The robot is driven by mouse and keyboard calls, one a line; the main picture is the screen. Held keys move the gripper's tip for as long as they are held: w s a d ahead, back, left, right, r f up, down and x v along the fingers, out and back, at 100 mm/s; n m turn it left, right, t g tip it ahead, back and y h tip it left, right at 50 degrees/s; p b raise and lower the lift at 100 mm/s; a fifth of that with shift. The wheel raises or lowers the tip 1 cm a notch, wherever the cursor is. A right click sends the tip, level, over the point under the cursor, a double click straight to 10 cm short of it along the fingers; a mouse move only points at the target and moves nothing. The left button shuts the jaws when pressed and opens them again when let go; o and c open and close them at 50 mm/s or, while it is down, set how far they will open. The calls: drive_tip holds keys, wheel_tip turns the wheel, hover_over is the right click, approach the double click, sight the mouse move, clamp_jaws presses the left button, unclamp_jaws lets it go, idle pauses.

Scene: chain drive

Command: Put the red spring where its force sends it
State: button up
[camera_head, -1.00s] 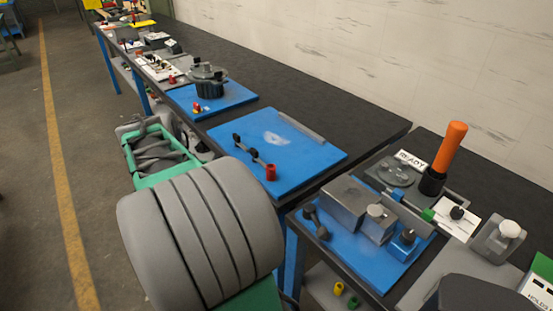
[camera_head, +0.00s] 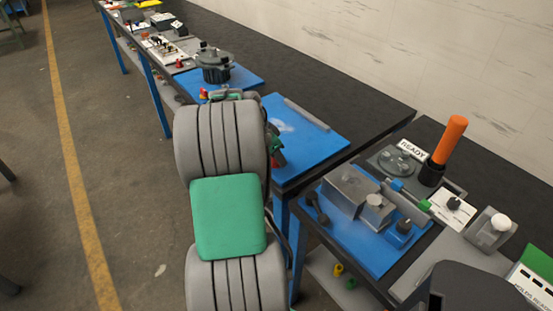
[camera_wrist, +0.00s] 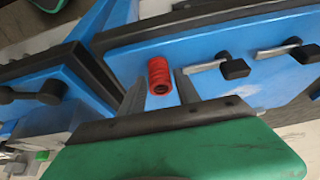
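The red spring (camera_wrist: 160,76) is a short ribbed coil with a dark hole in its end. It is at the blue mat (camera_wrist: 215,50) in the wrist view. In the head view a red patch (camera_head: 280,160), likely the spring, shows beside my arm on the blue mat (camera_head: 315,135). My gripper (camera_wrist: 160,88) is open, with one grey finger on each side of the spring. I cannot tell whether the fingers touch it. In the head view my arm hides the gripper and most of the spring.
A yellow cup (camera_head: 338,270) and a green cup (camera_head: 351,283) sit below. A black pot (camera_head: 215,67) stands farther along.

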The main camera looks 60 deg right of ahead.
clamp_jaws()
drive_tip(key=shift+r, duration=0.15)
idle(0.4)
